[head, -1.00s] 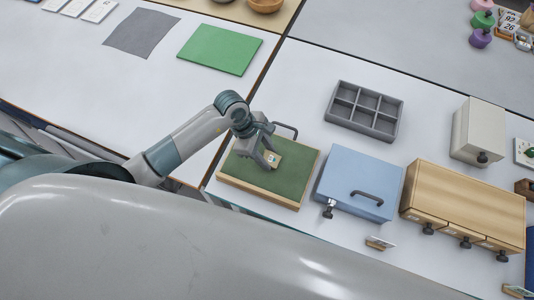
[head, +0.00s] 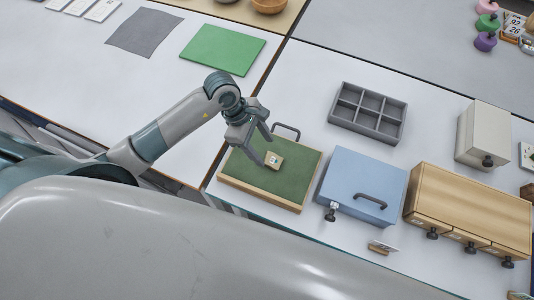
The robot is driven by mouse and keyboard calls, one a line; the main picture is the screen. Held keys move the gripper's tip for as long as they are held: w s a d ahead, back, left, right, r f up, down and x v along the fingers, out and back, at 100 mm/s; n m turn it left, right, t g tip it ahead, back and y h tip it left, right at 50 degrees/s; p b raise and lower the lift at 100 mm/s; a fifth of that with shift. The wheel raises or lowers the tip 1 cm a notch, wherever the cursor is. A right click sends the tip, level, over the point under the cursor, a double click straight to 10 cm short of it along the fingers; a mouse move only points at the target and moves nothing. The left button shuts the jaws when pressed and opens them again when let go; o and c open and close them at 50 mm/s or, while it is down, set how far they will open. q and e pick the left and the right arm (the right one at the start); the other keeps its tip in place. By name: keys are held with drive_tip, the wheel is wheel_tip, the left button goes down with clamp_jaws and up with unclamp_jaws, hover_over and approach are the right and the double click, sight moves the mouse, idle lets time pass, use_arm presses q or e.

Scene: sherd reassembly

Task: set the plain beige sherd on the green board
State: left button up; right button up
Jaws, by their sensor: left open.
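A small beige piece (head: 274,159) with a pale and dark mark on its top lies on the green board (head: 261,189), which has a wooden edge. I cannot tell whether it is the plain beige sherd. My left gripper (head: 262,147) is open and empty, just up and left of the piece, with its fingers spread and apart from it. My right gripper is not in view.
A dark handle (head: 287,130) stands at the board's far edge. A blue box (head: 358,180) with a handle is to the right, and a grey compartment tray (head: 368,112) is behind. A flat green sheet (head: 222,48) and a grey cloth (head: 143,32) lie farther back.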

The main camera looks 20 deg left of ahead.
use_arm(q)
drive_tip(key=b+v, duration=0.1)
drive_tip(key=v, duration=0.5)
drive_tip(key=shift+r, duration=0.2)
idle(0.9)
